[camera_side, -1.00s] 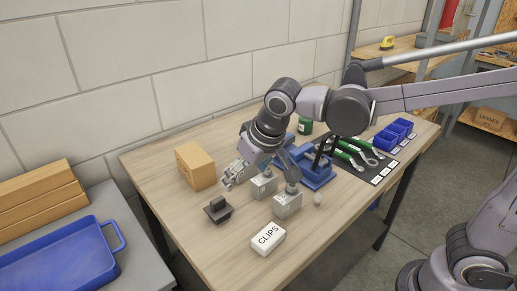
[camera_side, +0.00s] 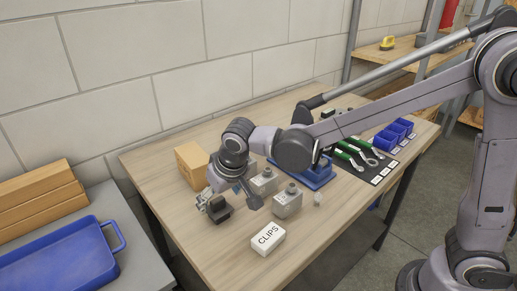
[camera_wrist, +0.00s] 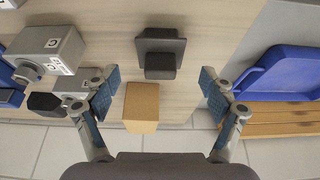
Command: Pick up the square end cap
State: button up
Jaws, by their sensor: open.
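The square end cap (camera_wrist: 160,53) is a dark grey square plate with a smaller block on it. In the wrist view it lies on the table between and beyond my open fingertips. In the side view the end cap (camera_side: 219,214) is partly hidden by my gripper. My gripper (camera_side: 230,205) is low over the table at the cap in the side view, and its two blue-padded fingers are spread wide with nothing between them in the wrist view (camera_wrist: 160,88). I cannot tell whether a finger touches the cap.
A cardboard box (camera_side: 194,165) stands behind my gripper. Grey metal blocks (camera_side: 287,201) stand to the right, and a white CLIPS box (camera_side: 267,239) lies in front. A blue tray (camera_side: 70,257) is on the left bench. The table's front left is clear.

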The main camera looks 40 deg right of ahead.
aim_at(219, 200)
jog(key=shift+x, duration=1.9)
jog(key=c, duration=1.3)
jog(key=shift+r, duration=0.1)
